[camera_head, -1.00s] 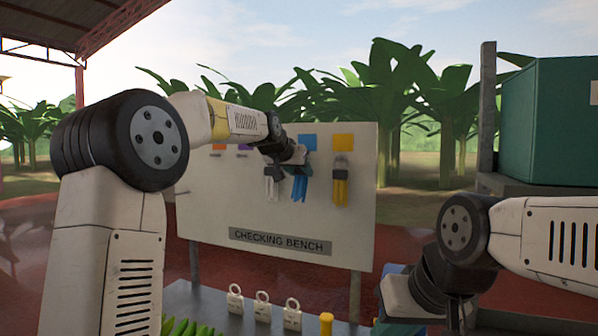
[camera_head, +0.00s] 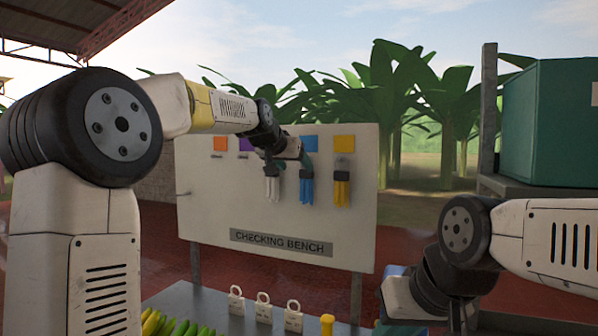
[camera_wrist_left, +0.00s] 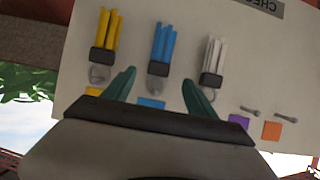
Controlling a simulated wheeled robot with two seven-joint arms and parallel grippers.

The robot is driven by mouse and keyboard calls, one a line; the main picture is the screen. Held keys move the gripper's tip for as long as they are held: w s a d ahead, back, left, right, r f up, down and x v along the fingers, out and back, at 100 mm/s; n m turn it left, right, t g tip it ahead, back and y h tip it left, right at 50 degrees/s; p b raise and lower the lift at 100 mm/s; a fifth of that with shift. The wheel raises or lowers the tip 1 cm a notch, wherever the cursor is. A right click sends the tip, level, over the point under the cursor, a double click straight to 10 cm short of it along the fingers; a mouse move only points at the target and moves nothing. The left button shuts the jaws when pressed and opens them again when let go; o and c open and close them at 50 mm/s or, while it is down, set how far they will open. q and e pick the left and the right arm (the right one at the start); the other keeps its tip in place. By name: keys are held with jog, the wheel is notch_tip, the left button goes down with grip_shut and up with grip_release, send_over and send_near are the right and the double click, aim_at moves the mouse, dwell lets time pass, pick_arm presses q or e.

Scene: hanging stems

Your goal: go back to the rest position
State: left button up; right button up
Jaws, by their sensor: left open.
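My left gripper (camera_head: 296,160) is up in front of the white board, near its top edge, at the end of my outstretched left arm. In the left wrist view its two green fingers (camera_wrist_left: 160,84) are spread apart with nothing between them. A blue bundle (camera_head: 306,187) hangs on the board just beyond the fingers; it also shows in the left wrist view (camera_wrist_left: 164,45). The white bundle (camera_head: 272,190) and yellow bundle (camera_head: 341,190) hang on either side of it. My right arm is bent low at the right, and its fingers are out of view.
The white board (camera_head: 210,215) carries a "CHECKING BENCH" sign (camera_head: 282,243). A green crate (camera_head: 550,120) stands on a shelf at the right.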

pick_arm(q)
jog(key=s+a+f+n+g+y, duration=0.1)
jog(key=s+a+f, duration=0.3)
jog(key=s, duration=0.9)
jog(key=s+a+f+n+g, duration=0.1)
jog(key=s+a+f, duration=0.3)
jog(key=s+f, duration=0.7)
jog(key=s+a+f+n+g+y, duration=0.1)
jog(key=s+a+f+g, duration=0.2)
jog(key=s+f, duration=0.5)
jog(key=s+a, duration=0.1)
jog(key=s, duration=0.6)
jog(key=shift+a+n+y, duration=0.25)
jog(key=shift+n+y, duration=0.05)
jog(key=shift+n, duration=0.1)
